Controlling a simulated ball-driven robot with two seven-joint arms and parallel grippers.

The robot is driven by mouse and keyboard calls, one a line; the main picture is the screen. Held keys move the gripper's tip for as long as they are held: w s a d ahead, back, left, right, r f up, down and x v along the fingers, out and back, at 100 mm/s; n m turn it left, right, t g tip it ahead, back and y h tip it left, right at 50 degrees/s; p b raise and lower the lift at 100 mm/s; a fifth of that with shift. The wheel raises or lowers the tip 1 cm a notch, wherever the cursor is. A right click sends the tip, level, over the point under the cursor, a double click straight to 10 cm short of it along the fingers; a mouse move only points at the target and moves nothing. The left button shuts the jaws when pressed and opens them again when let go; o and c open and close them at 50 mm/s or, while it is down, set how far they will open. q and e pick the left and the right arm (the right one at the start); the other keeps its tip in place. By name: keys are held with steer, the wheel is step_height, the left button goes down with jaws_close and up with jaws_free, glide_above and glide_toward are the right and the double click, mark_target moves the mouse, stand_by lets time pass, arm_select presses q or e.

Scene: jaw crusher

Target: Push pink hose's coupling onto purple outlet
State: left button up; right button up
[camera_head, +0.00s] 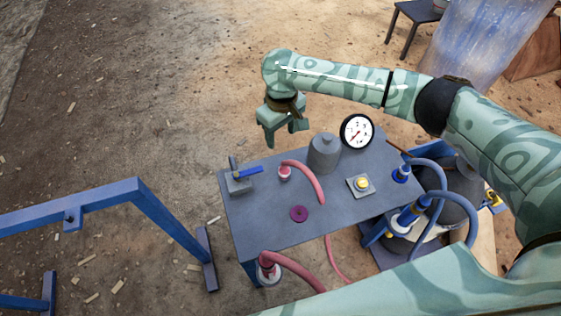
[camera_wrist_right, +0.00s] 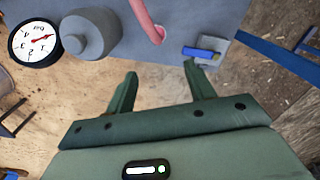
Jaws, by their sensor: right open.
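The purple outlet (camera_head: 299,213) is a flat ring with a dark centre on the grey table top. A pink hose (camera_head: 309,178) arcs over the table, its pale pink coupling (camera_head: 284,173) end down near the back edge; whether it is fixed there I cannot tell. The hose (camera_wrist_right: 143,15) and coupling (camera_wrist_right: 157,36) also show in the right wrist view. A second pink hose (camera_head: 297,270) has its end at the front left corner. My right gripper (camera_head: 286,137) is open and empty, beyond the back edge; its fingers (camera_wrist_right: 160,70) point toward the table. My left gripper is out of view.
The grey table (camera_head: 249,220) carries a blue-handled valve (camera_head: 240,178), a grey cylinder (camera_head: 324,153), a gauge (camera_head: 357,131) and a yellow button (camera_head: 362,184). Blue hoses (camera_head: 438,190) crowd the right. A blue frame (camera_head: 110,193) stands left. Sandy ground behind the table is open.

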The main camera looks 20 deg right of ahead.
mark_target(284, 166)
step_height(284, 166, down, 11)
steer(key=b, duration=0.6)
steer(key=shift+s, duration=0.1)
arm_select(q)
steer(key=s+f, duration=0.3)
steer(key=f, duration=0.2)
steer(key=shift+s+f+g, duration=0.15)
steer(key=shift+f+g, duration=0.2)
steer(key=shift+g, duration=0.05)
arm_select(e)
steer(key=f+b, duration=0.4)
steer(key=f, duration=0.1)
steer(key=shift+s+d+f, duration=0.25)
steer(key=shift+s+d, duration=0.05)
steer(key=shift+d, duration=0.05)
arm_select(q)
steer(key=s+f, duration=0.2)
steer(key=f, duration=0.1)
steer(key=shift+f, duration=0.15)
arm_select(e)
steer(key=shift+r, duration=0.2)
steer(key=c, duration=1)
